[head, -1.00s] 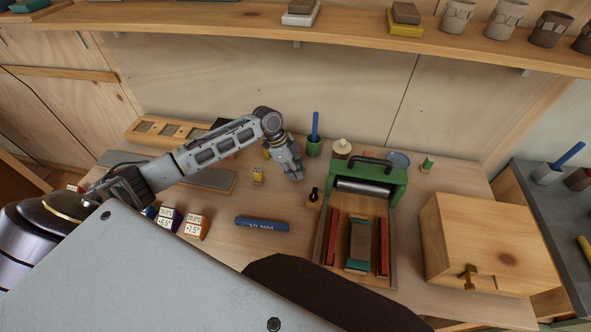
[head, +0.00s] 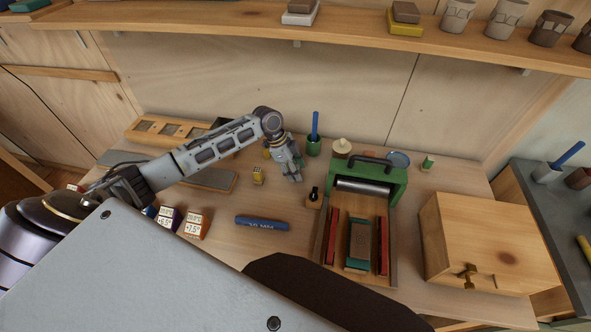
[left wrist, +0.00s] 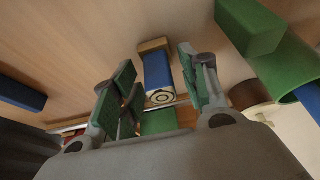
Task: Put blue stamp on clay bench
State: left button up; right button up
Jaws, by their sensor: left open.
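A blue stamp (left wrist: 158,72) with a wooden end and a ringed pale face shows in the left wrist view, between the fingers of my left gripper (left wrist: 157,60). The gripper is open, with gaps on both sides of the stamp. In the head view the left gripper (head: 294,172) points down over the worktable, left of the green press; I cannot make out the blue stamp there, so it may be behind the fingers. A grey bench (head: 548,215) stands at the far right; I cannot tell whether it is the clay bench. My right gripper is not in view.
The green press (head: 375,172) stands right of the gripper. A green cup (head: 313,148) with a blue stick stands behind it. A black-knobbed piece (head: 314,195) and a blue roller (head: 262,224) lie nearer. A wooden box (head: 488,240) stands before the grey bench.

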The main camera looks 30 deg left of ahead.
pick_arm(q)
jog(key=v, duration=1.2)
